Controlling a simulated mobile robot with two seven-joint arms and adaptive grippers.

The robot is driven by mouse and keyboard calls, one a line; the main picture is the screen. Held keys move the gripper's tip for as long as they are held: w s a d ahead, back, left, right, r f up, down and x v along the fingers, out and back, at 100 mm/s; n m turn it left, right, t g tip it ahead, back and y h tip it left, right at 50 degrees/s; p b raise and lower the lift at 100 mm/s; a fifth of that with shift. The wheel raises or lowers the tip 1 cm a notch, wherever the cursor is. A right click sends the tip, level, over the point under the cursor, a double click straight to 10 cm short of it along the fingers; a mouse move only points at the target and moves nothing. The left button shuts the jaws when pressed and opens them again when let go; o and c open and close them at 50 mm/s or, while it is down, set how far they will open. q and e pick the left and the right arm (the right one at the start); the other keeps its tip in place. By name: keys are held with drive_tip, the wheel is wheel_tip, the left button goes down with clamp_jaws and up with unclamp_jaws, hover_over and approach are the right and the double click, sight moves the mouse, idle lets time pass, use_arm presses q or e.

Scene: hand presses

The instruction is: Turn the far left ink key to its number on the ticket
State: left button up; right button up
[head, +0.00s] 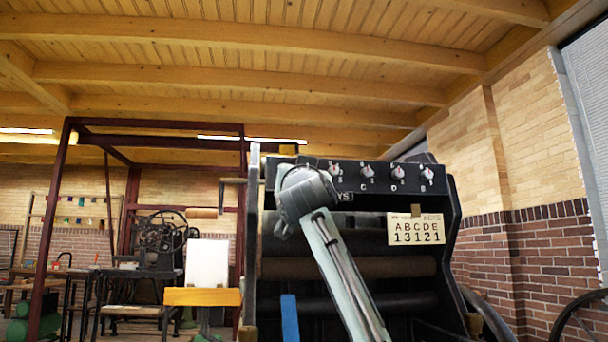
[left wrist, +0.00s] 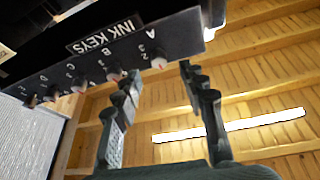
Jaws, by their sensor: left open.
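The black ink key panel (head: 350,172) sits across the top of the press, with a row of pale knobs. The far left key A (left wrist: 158,63) shows in the left wrist view; in the head view my arm hides it. My left gripper (head: 303,190) is in front of the panel's left end. In the left wrist view its open fingers (left wrist: 158,72) stand either side of key A, one close to key B (left wrist: 113,74). Contact and key A's setting cannot be told. The cream ticket (head: 415,230) reads A B C D E over 1 3 1 2 1. My right gripper is not in view.
Below the panel are the press rollers (head: 350,267) and dark side frames. A wooden-handled bar (head: 233,181) is left of the panel. Dark red posts (head: 58,220) and another machine (head: 160,245) stand further left. A brick wall is at right.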

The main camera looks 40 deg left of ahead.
use_arm(q)
drive_tip(key=x, duration=0.5)
drive_tip(key=shift+w+a+r+p, duration=0.1)
drive_tip(key=shift+w+a+p, duration=0.2)
drive_tip(key=shift+p, duration=0.1)
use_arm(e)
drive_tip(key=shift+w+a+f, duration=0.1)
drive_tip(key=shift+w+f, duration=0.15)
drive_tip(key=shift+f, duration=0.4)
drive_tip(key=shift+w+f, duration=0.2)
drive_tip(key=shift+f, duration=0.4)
use_arm(q)
clamp_jaws()
